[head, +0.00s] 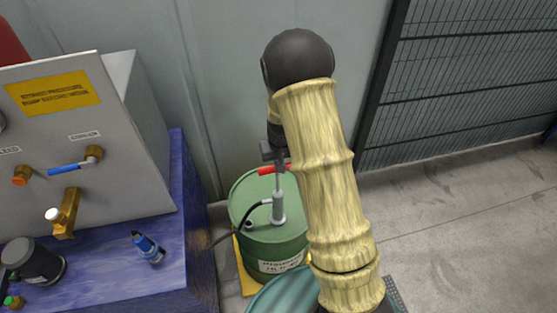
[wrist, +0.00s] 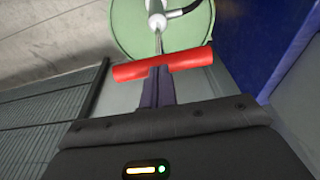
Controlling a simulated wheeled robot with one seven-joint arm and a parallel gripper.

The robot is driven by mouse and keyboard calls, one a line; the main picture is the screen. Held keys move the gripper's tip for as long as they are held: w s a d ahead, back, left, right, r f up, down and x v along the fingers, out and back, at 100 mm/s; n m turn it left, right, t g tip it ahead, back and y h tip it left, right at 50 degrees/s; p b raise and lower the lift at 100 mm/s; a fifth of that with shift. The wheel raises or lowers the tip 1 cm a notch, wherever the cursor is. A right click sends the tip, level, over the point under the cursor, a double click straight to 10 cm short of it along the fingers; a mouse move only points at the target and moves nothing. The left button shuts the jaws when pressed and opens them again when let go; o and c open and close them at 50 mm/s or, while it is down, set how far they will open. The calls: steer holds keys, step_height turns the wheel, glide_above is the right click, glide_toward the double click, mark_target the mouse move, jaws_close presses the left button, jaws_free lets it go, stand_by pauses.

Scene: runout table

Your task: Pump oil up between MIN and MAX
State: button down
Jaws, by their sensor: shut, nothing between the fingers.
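A green oil drum (head: 247,190) stands on the floor in the head view, with a grey hand pump (head: 279,208) on its lid. The pump has a thin rod and a red T-handle (head: 266,171), which also shows across the wrist view (wrist: 130,72). The rod is out, with the handle well above the pump body. My gripper (head: 279,158) is above the drum, pointing down at the handle. In the wrist view, its fingers (wrist: 158,74) are shut and empty, right at the handle's middle; I cannot tell whether they touch it. No MIN or MAX marks are readable.
A black hose (head: 245,213) runs left from the pump. A blue bench (head: 180,240) with a grey valve panel (head: 120,150) stands at the left. A teal drum (head: 285,294) is in front, partly behind my arm. A black mesh fence (head: 460,80) stands at the right.

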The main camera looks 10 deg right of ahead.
step_height(320, 180, down, 10)
steer(key=b, duration=0.7)
steer(key=shift+r, duration=0.2)
steer(key=shift+s, duration=0.2)
steer(key=shift+f, duration=0.1)
steer(key=shift+s, duration=0.1)
steer(key=shift+r+p, duration=0.35)
steer(key=shift+r, duration=0.25)
step_height(320, 180, up, 4)
steer(key=p, duration=0.3)
step_height(320, 180, up, 9)
steer(key=b, duration=0.3)
glide_above(278, 181)
steer(key=s, duration=0.3)
steer(key=shift+r, duration=0.1)
